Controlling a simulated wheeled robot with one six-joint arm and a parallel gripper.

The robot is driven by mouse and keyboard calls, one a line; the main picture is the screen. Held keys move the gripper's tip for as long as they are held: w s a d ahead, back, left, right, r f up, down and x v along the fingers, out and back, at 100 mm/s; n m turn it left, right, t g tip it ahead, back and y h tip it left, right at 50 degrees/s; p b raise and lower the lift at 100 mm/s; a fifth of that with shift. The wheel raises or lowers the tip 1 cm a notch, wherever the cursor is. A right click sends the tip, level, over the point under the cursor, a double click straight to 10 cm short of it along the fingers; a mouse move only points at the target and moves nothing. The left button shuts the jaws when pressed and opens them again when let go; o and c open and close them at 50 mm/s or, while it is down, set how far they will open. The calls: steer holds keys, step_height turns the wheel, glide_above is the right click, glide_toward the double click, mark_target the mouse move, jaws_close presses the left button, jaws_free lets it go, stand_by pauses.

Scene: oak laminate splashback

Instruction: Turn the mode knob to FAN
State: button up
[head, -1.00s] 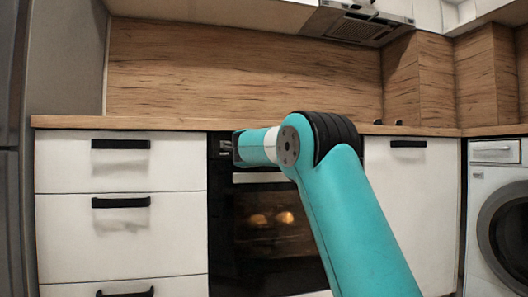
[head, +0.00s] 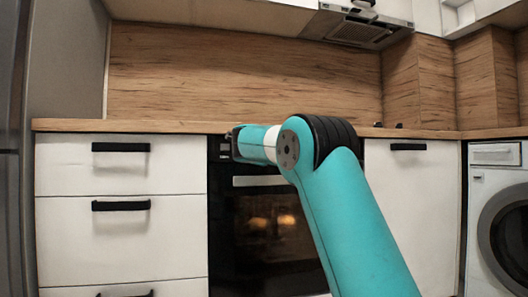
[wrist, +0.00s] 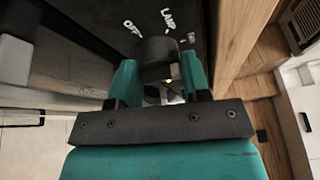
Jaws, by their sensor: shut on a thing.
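The mode knob (wrist: 156,48) is a dark, rounded knob on the oven's black control panel in the wrist view. White lettering shows on the panel beyond it; I can read what looks like OFF and LAMP, and another mark at the right is too small to read. I cannot make out FAN or the knob's pointer. My gripper (wrist: 160,74) has its two teal fingers on either side of the knob, shut on it. In the head view my wrist is at the panel of the oven (head: 265,225) and the knob is hidden.
A wooden worktop (head: 130,126) runs just above the oven panel, and its edge passes close to the right of my gripper in the wrist view. White drawers (head: 70,165) with black handles stand left of the oven. A washing machine (head: 495,165) stands far right.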

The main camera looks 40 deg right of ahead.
steer(key=o, duration=0.9)
steer(key=shift+f, duration=0.1)
steer(key=shift+a, duration=0.1)
steer(key=p+v, duration=0.3)
steer(key=v, duration=1.4)
steer(key=shift+a, duration=0.15)
